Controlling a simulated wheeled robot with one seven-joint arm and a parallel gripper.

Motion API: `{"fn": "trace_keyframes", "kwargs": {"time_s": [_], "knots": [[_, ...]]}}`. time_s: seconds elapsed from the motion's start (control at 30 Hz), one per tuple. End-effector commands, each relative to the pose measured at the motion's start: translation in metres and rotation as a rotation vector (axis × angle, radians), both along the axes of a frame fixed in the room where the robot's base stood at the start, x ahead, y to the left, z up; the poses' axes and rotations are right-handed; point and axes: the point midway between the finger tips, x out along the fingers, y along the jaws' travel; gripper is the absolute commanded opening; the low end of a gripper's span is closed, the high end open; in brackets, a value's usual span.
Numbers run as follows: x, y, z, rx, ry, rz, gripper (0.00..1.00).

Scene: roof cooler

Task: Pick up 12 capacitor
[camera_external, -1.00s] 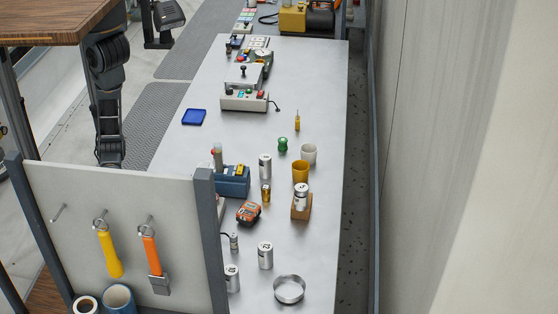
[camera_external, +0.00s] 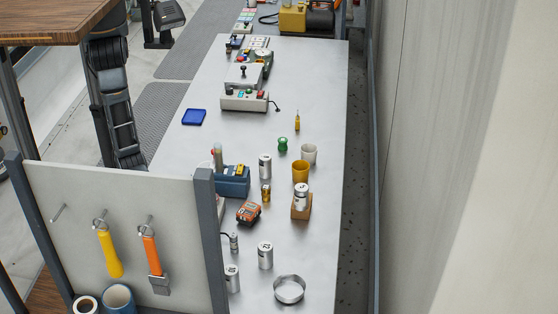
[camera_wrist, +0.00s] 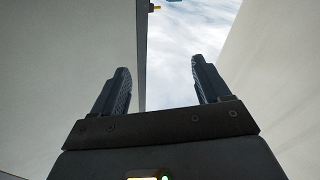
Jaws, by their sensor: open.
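Several silver cylindrical cans that look like capacitors are on the grey bench in the external view. One can (camera_external: 265,167) stands mid-bench, another (camera_external: 301,195) is on a wooden block, and one (camera_external: 265,256) stands nearer. A further can (camera_external: 232,279) is partly hidden by the panel post. Their dark markings are too small to read surely, so I cannot tell which is 12. My gripper (camera_wrist: 160,64) is open and empty in the wrist view, with no can between its fingers. In the external view my arm hangs left of the bench, its lower end behind the panel.
An upright tool panel (camera_external: 120,240) stands at front left.

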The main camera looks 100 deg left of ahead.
Motion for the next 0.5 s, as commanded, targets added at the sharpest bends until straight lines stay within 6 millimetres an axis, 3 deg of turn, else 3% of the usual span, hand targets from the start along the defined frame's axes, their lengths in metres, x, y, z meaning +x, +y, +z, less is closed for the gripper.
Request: {"fn": "trace_keyframes", "kwargs": {"time_s": [0.27,0.5], "knots": [[0.062,0.043,0.002,0.126,-0.007,0.143,0.76],[0.097,0.087,-0.02,0.252,0.032,0.229,0.76]]}}
